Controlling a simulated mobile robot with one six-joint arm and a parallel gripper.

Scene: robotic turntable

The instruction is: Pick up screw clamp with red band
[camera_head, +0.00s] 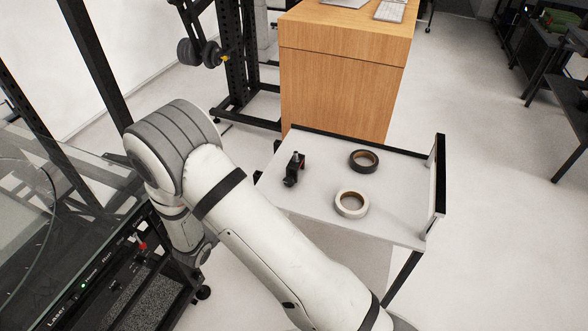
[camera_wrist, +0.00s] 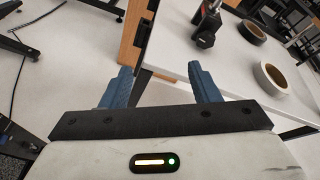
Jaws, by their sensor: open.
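The screw clamp (camera_head: 293,170) stands on the left part of a small white table (camera_head: 325,222). It is black with a pale knob on top and a small red part on its side. In the wrist view the clamp (camera_wrist: 207,24) is at the top, right of centre, partly cut off by the frame edge. My gripper (camera_wrist: 160,82) is open and empty, with two blue fingers apart. It is clear of the clamp, which lies beyond the fingers and to the right. In the head view my gripper is hidden behind my arm.
A dark tape roll (camera_head: 364,162) and a white tape roll (camera_head: 351,204) lie on the table right of the clamp. A raised black-edged panel (camera_head: 437,178) stands at its right side. A wooden cabinet (camera_head: 340,85) stands behind. A glass-topped machine (camera_head: 35,220) is at left.

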